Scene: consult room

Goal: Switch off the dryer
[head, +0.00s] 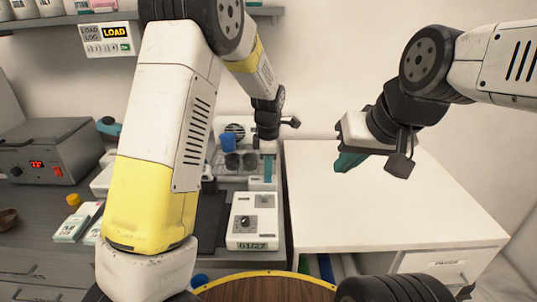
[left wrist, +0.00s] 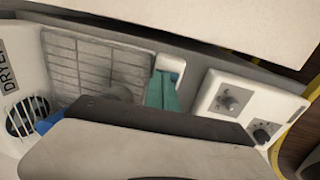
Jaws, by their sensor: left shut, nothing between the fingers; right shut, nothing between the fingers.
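The dryer (left wrist: 20,95) is a white housing with a "DRYER" label and a round dark vent, at the left of the left wrist view. In the head view its vent end (head: 235,131) shows behind the rack, partly hidden by my left arm. My left gripper (head: 268,172) is shut and empty, its teal fingers pointing down beside the rack. In the left wrist view its teal fingertips (left wrist: 162,88) are close to a small white block (left wrist: 171,63); I cannot tell whether they touch. My right gripper (head: 349,161) is shut and empty above the white table. I cannot make out the dryer's switch.
A white box (head: 253,218) with knobs and a display stands in front of the rack. A grey unit (head: 45,150) with a red display and red switch stands on the left counter. Blue and dark cups (head: 228,141) sit at the rack. The white tabletop (head: 400,215) is clear.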

